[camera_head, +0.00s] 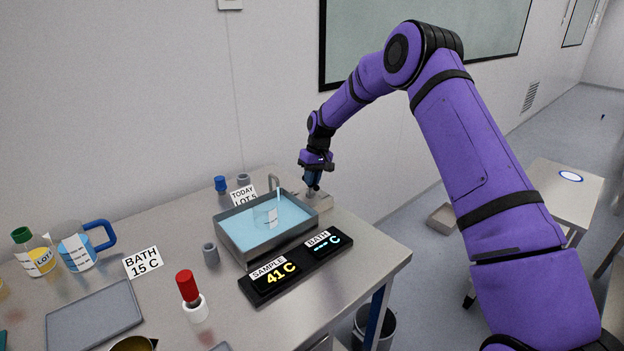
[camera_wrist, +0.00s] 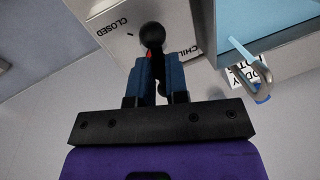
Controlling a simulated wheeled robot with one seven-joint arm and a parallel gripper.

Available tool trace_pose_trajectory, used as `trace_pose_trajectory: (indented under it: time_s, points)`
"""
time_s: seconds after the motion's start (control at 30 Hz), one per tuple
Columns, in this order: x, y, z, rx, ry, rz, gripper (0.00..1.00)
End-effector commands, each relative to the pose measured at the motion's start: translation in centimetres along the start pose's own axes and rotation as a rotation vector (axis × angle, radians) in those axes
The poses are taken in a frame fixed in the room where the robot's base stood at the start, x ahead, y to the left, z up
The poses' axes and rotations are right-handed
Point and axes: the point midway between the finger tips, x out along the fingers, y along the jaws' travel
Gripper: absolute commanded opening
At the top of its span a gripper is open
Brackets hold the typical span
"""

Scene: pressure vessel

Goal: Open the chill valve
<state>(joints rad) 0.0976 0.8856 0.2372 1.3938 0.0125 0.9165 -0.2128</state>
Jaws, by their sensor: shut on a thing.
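The chill valve is a pale box (camera_wrist: 120,22) marked CLOSED and CHILL in the wrist view, with a black round-ended handle (camera_wrist: 152,36) and a small red mark beside it. In the head view the valve box (camera_head: 321,201) sits at the bath's right back corner. My gripper (camera_wrist: 155,75) has its blue fingers shut on the handle, whose round end shows beyond the fingertips. In the head view my gripper (camera_head: 314,185) points down onto the box; the handle is mostly hidden there.
The display (camera_head: 298,265) reads SAMPLE 41 C and BATH dashes. A red-capped bottle (camera_head: 190,295), tray (camera_head: 93,315) and jug (camera_head: 78,248) stand left.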

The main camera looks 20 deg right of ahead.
Motion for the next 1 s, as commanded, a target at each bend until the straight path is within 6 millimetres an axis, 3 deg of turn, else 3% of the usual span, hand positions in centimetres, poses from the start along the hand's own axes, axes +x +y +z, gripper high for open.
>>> trace_pose_trajectory:
  time_s: [0.4,0.9,0.93,1.0]
  points:
    - [-0.01,0.08,-0.06,-0.162,-0.033,0.001,0.0]
    - [-0.01,0.1,-0.07,-0.18,-0.036,0.001,0.0]
    - [-0.01,0.1,-0.07,-0.18,-0.036,0.001,0.17]
    - [-0.01,0.1,-0.07,-0.179,-0.036,0.001,0.34]
